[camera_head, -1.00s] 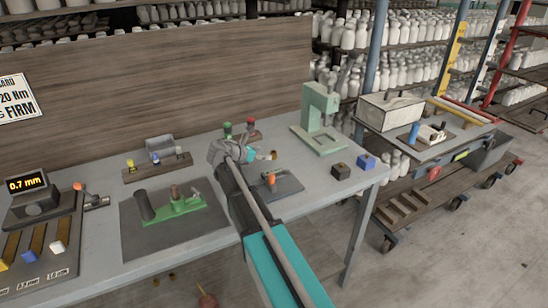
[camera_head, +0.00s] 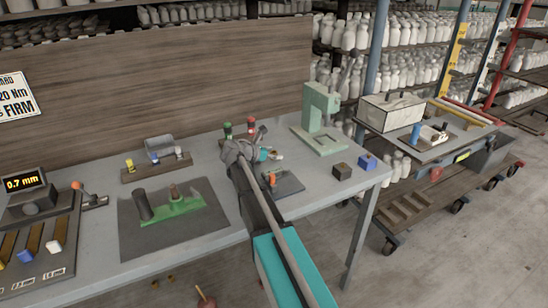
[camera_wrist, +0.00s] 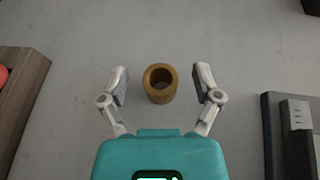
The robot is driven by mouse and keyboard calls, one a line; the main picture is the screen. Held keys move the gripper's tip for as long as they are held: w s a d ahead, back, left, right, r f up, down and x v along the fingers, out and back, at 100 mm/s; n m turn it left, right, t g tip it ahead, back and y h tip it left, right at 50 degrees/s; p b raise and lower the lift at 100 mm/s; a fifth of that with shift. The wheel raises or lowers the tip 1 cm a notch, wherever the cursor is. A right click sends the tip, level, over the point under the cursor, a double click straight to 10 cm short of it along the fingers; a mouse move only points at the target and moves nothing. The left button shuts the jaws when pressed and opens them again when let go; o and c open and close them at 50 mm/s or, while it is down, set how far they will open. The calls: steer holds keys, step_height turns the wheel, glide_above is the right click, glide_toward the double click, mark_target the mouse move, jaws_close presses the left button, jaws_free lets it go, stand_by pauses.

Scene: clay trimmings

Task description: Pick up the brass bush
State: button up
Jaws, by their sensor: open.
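The brass bush (camera_wrist: 160,98), a short golden-brown hollow cylinder, stands upright on the grey table in the wrist view, its dark bore facing the camera. My gripper (camera_wrist: 161,79) is open, with one finger to the left and one to the right of the bush. Gaps show between both fingers and the bush; I cannot tell how far above the table they are.
In the wrist view a wooden block (camera_wrist: 24,105) with a red part lies left, and a dark plate (camera_wrist: 272,140) lies right. The head view shows a pale green press (camera_head: 321,122), a black block (camera_head: 342,171) and a blue block (camera_head: 367,162) to the right.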

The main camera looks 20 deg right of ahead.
stand_by(0.4)
jaws_close()
